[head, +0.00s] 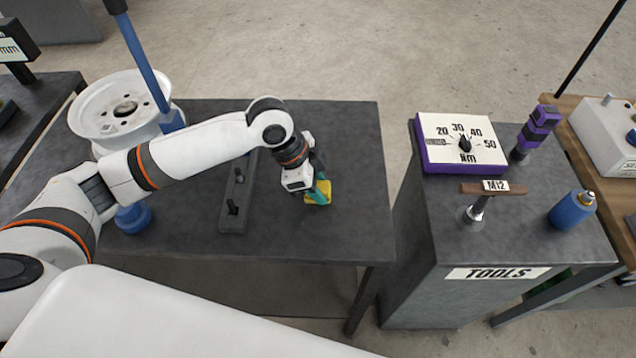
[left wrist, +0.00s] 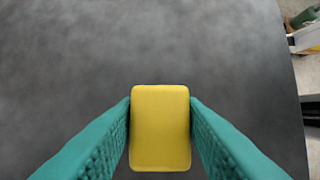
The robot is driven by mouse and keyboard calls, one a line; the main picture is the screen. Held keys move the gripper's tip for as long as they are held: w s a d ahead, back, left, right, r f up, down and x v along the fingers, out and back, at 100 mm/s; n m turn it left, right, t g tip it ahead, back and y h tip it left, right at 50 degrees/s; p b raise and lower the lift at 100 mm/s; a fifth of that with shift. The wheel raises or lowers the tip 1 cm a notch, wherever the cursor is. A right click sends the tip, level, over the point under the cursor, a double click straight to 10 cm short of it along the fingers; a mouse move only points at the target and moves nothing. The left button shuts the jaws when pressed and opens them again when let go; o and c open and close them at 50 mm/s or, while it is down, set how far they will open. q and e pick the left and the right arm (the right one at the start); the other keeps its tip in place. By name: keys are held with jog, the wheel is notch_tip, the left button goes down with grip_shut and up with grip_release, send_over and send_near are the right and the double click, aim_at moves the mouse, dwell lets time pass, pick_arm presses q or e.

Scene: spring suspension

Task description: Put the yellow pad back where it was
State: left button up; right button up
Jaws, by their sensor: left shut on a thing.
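The yellow pad (head: 318,194) is at the tip of my left gripper (head: 321,190), over the right part of the dark table in the head view. In the left wrist view the yellow pad (left wrist: 160,128) sits between the two green fingers of my left gripper (left wrist: 160,130), which touch its two sides. The gripper is shut on the pad. The dark table top shows behind it; I cannot tell whether the pad touches the table. My right gripper is not in view.
A dark bar with pegs (head: 238,195) lies left of the gripper. A white wheel rim (head: 118,104) and a blue post stand at the left. Right of a gap is the tools cabinet (head: 430,240) with a torque dial (head: 460,140). The table (head: 350,130) is clear around the pad.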

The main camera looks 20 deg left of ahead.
pick_arm(q)
jog(key=o, duration=1)
jog(key=shift+c, duration=0.2)
jog(key=v, duration=1.2)
jog(key=shift+s, duration=0.15)
